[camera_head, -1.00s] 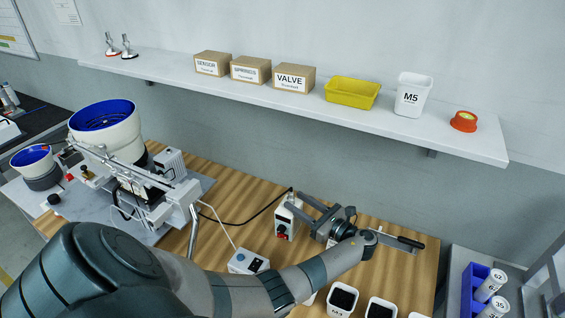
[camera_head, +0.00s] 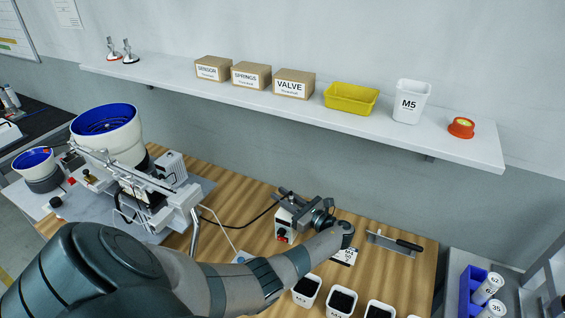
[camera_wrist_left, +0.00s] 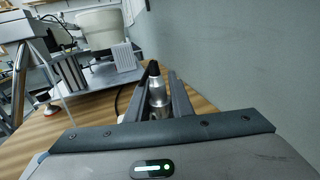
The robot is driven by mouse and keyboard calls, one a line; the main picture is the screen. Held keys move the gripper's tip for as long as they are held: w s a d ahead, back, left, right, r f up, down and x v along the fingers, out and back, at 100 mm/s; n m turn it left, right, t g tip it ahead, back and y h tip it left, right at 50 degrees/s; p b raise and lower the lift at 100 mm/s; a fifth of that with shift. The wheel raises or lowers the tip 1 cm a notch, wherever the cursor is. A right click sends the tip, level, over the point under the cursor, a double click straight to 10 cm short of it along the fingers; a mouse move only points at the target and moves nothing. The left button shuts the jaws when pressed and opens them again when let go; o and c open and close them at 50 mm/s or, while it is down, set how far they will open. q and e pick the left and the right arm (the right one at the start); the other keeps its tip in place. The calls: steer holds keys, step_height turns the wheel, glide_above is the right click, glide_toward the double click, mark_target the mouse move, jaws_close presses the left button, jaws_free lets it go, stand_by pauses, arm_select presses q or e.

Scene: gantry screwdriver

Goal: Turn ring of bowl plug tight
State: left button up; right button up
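In the left wrist view, a silver metal plug with a black top (camera_wrist_left: 157,88) stands between the two dark fingers (camera_wrist_left: 160,90). The fingers are apart, one on each side of it, and I cannot make out contact. The plug's ring cannot be told apart from its body. In the head view the gripper hides the plug. A black cable (camera_head: 238,222) runs from the box area toward the bowl feeder (camera_head: 107,133). My right gripper is not in view.
A second box with a white label (camera_head: 344,257) sits beside my left wrist. White bins (camera_head: 342,301) stand along the front edge. A black-handled tool (camera_head: 396,243) lies at the right. The shelf (camera_head: 455,146) with boxes runs above. My left arm covers the table's front left.

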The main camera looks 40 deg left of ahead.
arm_select(q)
jaws_close()
steer(key=shift+w+m+t+p, duration=0.3)
steer(key=shift+m+t+p, duration=0.4)
steer(key=shift+t+p, duration=0.45)
steer(key=o, duration=0.8)
jaws_free()
steer(key=shift+d, duration=0.1)
steer(key=s+d+b, duration=0.2)
steer(key=d+b, duration=0.2)
steer(key=d, duration=1.3)
